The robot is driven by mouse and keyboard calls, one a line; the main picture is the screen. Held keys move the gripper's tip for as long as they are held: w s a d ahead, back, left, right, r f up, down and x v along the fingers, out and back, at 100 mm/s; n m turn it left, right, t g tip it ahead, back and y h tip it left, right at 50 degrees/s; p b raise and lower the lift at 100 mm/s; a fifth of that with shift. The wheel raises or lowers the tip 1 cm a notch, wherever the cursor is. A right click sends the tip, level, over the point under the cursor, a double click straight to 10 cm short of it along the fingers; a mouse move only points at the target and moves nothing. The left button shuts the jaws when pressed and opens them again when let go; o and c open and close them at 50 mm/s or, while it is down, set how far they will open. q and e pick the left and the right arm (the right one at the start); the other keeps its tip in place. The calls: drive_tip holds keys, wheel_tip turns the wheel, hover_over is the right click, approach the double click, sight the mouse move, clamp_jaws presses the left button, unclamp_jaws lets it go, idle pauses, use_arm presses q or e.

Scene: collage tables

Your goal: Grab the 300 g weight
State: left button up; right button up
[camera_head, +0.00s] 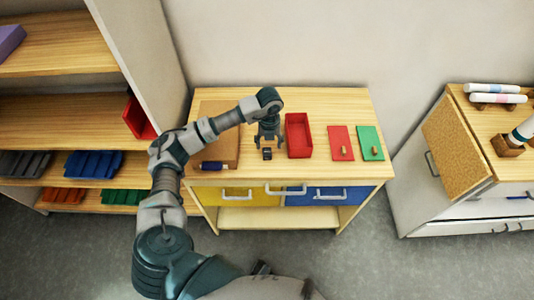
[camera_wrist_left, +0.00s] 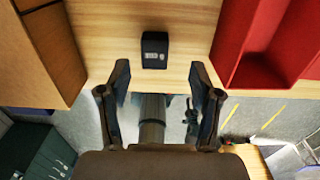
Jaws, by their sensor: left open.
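The weight (camera_head: 267,153) is a small dark block on the wooden tabletop, near the front edge. In the left wrist view the weight (camera_wrist_left: 154,49) stands apart from the fingers, a little beyond the gap between their tips, with pale marks on its face that are too small to read. My left gripper (camera_head: 268,137) points down over the table just behind the weight in the head view. In the wrist view its fingers (camera_wrist_left: 158,72) are spread with nothing between them. My right gripper does not show.
A red tray (camera_head: 299,136) stands close to the right of the weight. A brown board (camera_head: 219,125) lies at left with a blue-and-white item (camera_head: 213,166) on its front part. Red (camera_head: 339,137) and green (camera_head: 368,137) pads with small wooden pieces lie farther right.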

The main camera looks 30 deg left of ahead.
sight(267, 151)
use_arm(q)
drive_tip(key=f, duration=0.4)
drive_tip(key=shift+s+a+f, duration=0.2)
drive_tip(key=shift+s+a, duration=0.05)
drive_tip(key=shift+a, duration=0.05)
drive_tip(key=shift+f, duration=0.5)
clamp_jaws()
drive_tip(key=shift+r, duration=0.1)
